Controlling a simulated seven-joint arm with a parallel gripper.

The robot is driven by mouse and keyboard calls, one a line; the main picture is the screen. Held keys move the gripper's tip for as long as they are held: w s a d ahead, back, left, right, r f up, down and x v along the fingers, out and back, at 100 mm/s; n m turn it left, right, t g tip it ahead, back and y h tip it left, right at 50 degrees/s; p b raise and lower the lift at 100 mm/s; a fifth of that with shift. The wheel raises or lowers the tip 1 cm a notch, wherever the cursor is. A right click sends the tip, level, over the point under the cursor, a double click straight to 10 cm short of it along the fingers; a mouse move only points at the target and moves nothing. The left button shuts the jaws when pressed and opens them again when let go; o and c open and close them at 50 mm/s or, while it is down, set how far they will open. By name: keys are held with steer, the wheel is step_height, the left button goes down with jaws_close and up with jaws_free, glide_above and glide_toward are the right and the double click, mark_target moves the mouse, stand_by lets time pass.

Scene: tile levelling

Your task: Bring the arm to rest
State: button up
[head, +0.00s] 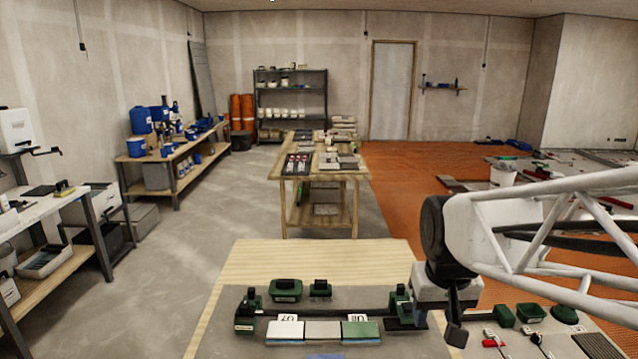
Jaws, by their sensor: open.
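My white lattice arm (545,235) reaches in from the right edge. My gripper (456,335) hangs at its end, pointing down over the right part of the near workbench. A dark finger shows below the pale gripper body; the jaws stand open, and I see nothing held between them. A dark bar with green end blocks (250,302) runs behind the tiles. My gripper is apart from the tiles.
Green-handled tools (285,290) stand behind the bar. More green and red tools (530,313) lie right of my gripper, close to it. The wooden bench top (310,258) is bare at the back. A second wooden table (350,175) stands farther off.

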steer(key=s+f, duration=0.1)
steer(key=s, duration=1)
steer(key=shift+a+f+t, duration=0.2)
steer(key=shift+a+t, duration=0.1)
steer(key=shift+a, duration=0.1)
steer(key=shift+s, duration=0.1)
stand_by(0.4)
